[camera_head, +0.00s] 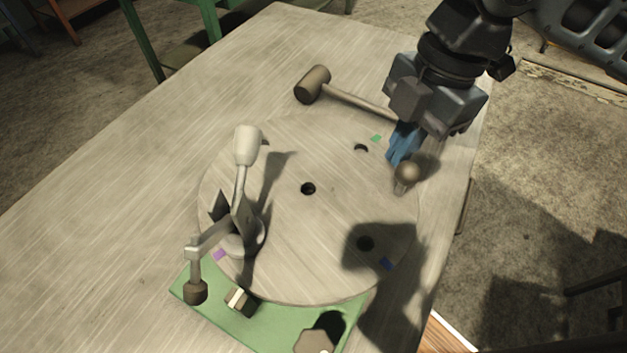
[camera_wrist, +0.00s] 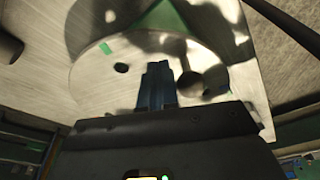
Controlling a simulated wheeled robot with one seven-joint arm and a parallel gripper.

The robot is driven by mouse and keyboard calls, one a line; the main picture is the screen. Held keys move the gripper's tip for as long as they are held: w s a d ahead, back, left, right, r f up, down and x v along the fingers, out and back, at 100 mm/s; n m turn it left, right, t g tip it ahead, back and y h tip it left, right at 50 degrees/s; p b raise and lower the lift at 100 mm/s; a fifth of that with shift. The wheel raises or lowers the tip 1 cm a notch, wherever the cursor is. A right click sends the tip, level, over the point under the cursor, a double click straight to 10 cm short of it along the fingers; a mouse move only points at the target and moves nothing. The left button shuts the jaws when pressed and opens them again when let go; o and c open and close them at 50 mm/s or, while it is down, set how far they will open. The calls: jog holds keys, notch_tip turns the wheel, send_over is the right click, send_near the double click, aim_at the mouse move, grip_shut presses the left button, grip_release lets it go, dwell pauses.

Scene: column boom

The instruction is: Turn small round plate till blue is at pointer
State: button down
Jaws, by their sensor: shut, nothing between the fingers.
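The round plate (camera_head: 300,235) lies flat on a green board (camera_head: 275,325) and also fills much of the wrist view (camera_wrist: 95,75). A blue mark (camera_head: 386,264) is at its lower right rim, a purple mark (camera_head: 220,255) at its lower left and a green mark (camera_head: 376,138) at its upper right. A round knob (camera_head: 408,172) stands near the right rim. My gripper (camera_head: 394,160) is shut and empty beside the knob, on its left in the head view. A small block with a pale stripe (camera_head: 240,299) on the board may be the pointer; I cannot tell.
A grey lever-like fixture (camera_head: 241,190) rises over the plate's left side. A mallet (camera_head: 314,85) lies behind the plate, its handle reaching toward my arm. A hexagonal knob (camera_head: 314,342) sits on the board's front. The table's left side (camera_head: 120,190) is clear.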

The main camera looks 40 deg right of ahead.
aim_at(412, 168)
jog(key=shift+s+a+r+p, duration=0.1)
jog(key=shift+s+a+p, duration=0.5)
jog(key=shift+p, duration=2.15)
jog(key=shift+s, duration=0.25)
jog(key=shift+s+a+p, duration=0.45)
jog(key=shift+s+p, duration=0.1)
jog(key=shift+p, duration=0.45)
jog(key=shift+a, duration=0.1)
jog(key=shift+s+a+p, duration=0.25)
jog(key=shift+a+p, duration=0.25)
jog(key=shift+p, duration=0.15)
jog(key=shift+a, duration=0.2)
jog(key=shift+w+d, duration=0.1)
jog(key=shift+d, duration=0.4)
